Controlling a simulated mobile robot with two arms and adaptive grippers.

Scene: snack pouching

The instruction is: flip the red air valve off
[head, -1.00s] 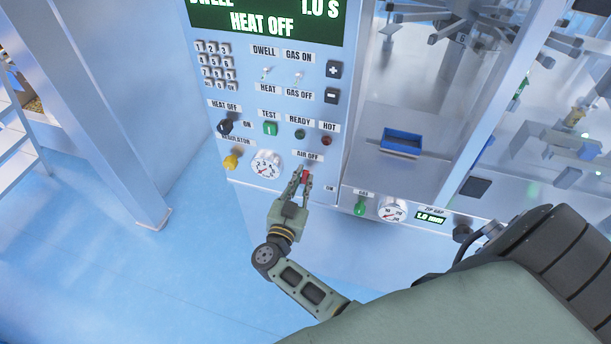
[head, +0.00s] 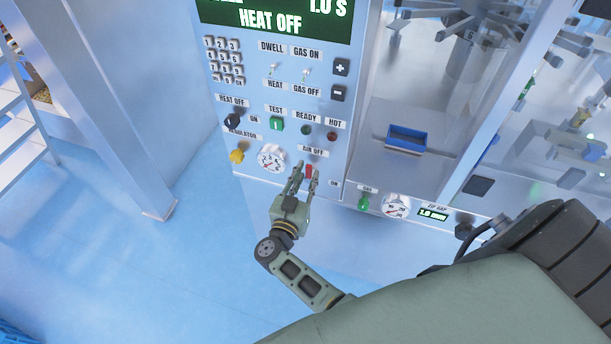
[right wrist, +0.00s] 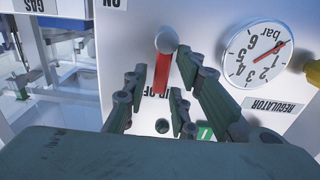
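The red air valve handle (head: 309,171) is on the front panel just below the AIR OFF label (head: 312,152). In the right wrist view, which is upside down, the red handle (right wrist: 161,78) runs from its round grey pivot (right wrist: 166,40) toward the AIR OFF label, with the ON label (right wrist: 113,3) off to the side. My right gripper (head: 305,169) is at the handle with its fingers apart. In the right wrist view, the fingers (right wrist: 172,88) stand on either side of the handle, with visible gaps. My left gripper is not in view.
The pressure gauge (head: 271,158) and yellow regulator knob (head: 237,156) are left of the valve. A green valve handle (head: 363,202) and second gauge (head: 396,206) are to the right. A blue tray (head: 407,138) sits in the machine bay. Floor below the panel is clear.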

